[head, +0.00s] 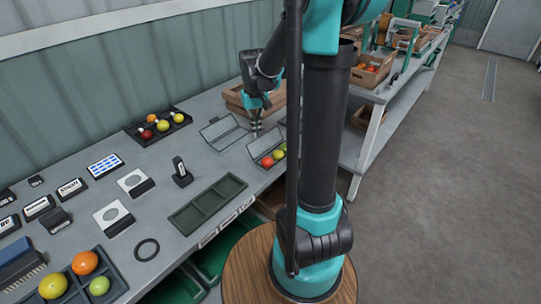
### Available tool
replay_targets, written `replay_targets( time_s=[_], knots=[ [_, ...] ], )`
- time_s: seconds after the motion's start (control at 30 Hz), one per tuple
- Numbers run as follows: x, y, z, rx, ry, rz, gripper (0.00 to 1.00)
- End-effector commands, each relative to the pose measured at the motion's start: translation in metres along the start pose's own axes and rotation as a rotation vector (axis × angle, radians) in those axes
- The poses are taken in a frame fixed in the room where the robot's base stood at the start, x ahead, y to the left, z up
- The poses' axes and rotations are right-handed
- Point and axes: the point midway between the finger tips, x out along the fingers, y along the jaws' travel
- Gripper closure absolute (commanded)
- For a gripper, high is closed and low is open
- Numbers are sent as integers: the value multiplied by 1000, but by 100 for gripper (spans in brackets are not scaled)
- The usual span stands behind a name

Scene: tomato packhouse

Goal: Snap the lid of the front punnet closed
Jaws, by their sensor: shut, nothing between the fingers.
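Two clear grey punnets stand on the grey bench near my gripper. The nearer punnet (255,155) holds red and green tomatoes (268,161); its lid (265,143) stands raised behind them, and its right part is hidden behind my arm. The other punnet (223,132), farther back and to the left, has its lid open and looks empty. My gripper (257,131) points down just above and behind the raised lid of the nearer punnet. Its fingers are shut with nothing between them. I cannot tell whether it touches the lid.
A black tray (136,137) with several tomatoes lies at the back left. An empty dark sectioned tray (207,204) lies at the bench's front edge. A small black upright device (182,172) stands nearby. Another tomato tray (118,280) is at lower left.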

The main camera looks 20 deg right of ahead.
Motion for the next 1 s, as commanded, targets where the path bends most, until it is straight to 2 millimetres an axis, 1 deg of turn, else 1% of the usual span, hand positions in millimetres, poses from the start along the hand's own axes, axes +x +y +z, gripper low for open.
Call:
replay_targets(
  time_s=[0.4,0.8,1.0],
  knots=[
    [-5,8,15,1,0,0,100],
    [-5,9,16,0,0,0,100],
    [-7,12,21,1,0,0,100]
  ],
)
